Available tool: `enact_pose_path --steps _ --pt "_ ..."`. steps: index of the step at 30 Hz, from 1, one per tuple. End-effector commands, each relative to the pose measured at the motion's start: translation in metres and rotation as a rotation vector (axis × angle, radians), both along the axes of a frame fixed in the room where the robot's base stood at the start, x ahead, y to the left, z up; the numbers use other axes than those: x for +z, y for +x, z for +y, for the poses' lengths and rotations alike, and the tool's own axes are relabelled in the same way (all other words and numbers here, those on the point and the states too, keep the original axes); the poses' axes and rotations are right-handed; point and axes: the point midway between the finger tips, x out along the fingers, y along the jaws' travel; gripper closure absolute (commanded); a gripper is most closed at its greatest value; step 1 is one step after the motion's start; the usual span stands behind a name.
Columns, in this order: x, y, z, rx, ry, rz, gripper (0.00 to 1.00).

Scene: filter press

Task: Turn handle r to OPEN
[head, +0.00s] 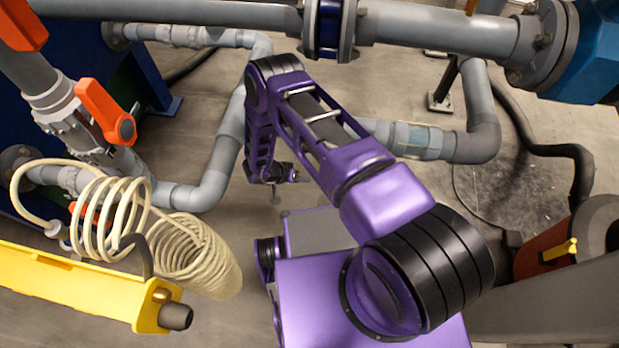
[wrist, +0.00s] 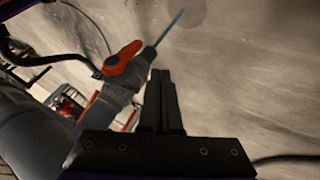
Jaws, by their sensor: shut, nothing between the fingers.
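In the wrist view an orange-red valve handle (wrist: 124,60) sits on a grey pipe fitting, left of my gripper (wrist: 160,76). My gripper's black fingers are together and empty, with a visible gap to the handle's left. In the head view two orange handles show on grey pipework at the left: a long one (head: 106,110) and one cut by the top-left corner (head: 22,24). No label shows, so I cannot tell which is handle r.
Grey pipes (head: 440,30) run across the top and bend down at left and right. A cream coiled hose (head: 190,255) and a yellow beam (head: 75,285) lie at the lower left. A blue rod (wrist: 168,30) shows beyond the handle. Concrete floor is open beneath.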

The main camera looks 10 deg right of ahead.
Motion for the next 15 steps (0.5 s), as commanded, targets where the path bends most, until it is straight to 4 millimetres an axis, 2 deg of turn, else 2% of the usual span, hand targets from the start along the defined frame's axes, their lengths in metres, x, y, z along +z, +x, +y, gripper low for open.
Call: enact_pose_path --steps 3,11,15 --pt "-0.022 0.004 -0.015 -0.001 -0.003 0.001 1.0" --pt "-0.067 0.016 -0.046 -0.001 -0.001 -0.001 1.0" --pt "-0.065 0.01 -0.066 0.002 -0.003 0.001 1.0"
